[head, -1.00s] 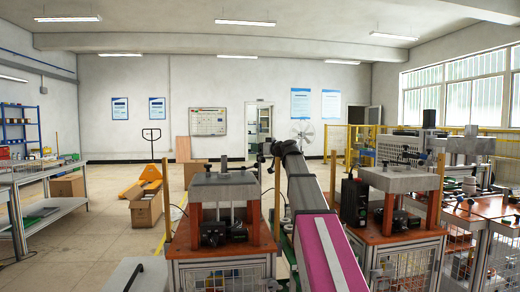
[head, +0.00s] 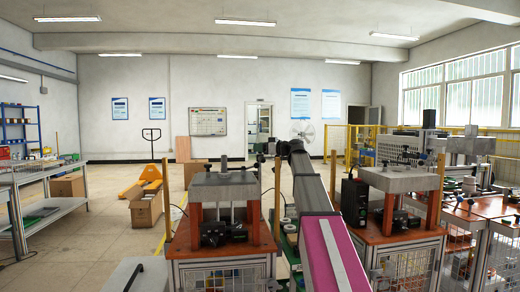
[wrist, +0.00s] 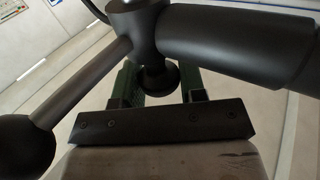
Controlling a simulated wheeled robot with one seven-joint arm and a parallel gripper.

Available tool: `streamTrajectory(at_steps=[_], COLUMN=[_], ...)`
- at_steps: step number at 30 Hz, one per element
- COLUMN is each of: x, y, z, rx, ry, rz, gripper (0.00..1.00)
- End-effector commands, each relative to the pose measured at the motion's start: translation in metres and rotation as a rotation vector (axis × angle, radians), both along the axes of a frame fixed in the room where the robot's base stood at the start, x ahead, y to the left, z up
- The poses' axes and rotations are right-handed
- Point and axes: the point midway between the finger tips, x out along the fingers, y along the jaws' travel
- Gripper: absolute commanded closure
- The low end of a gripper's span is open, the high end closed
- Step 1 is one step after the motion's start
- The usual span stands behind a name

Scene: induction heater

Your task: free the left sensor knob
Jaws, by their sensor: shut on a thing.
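In the wrist view, a black knob (wrist: 133,22) with a hub, a thin rod to a ball at left and a thick cylinder at right fills the upper part. Its short stem ends in a round foot (wrist: 158,82). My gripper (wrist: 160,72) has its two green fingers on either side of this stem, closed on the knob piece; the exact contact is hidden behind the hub. In the head view, the end of my arm (head: 284,148) is small and dark beside the left machine's top. I cannot tell there which knob it holds.
The left heater machine (head: 224,190) has a grey top plate, orange posts and black fittings. A second machine (head: 398,178) stands right of my arm, with a black box (head: 354,200) close to the arm. Open floor lies at the left.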

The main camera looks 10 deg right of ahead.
Motion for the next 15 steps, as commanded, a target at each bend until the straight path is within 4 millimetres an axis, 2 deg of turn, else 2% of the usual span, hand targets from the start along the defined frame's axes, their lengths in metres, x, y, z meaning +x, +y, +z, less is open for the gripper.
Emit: streamTrajectory(at_steps=[6,15], x=[0.0023,0.0007], y=[-0.0005,-0.0001], z=[0.0002,0.0001], rx=[-0.001,-0.001], ry=[0.001,0.000], rz=[0.124,0.205], gripper=[0.86,0.86])
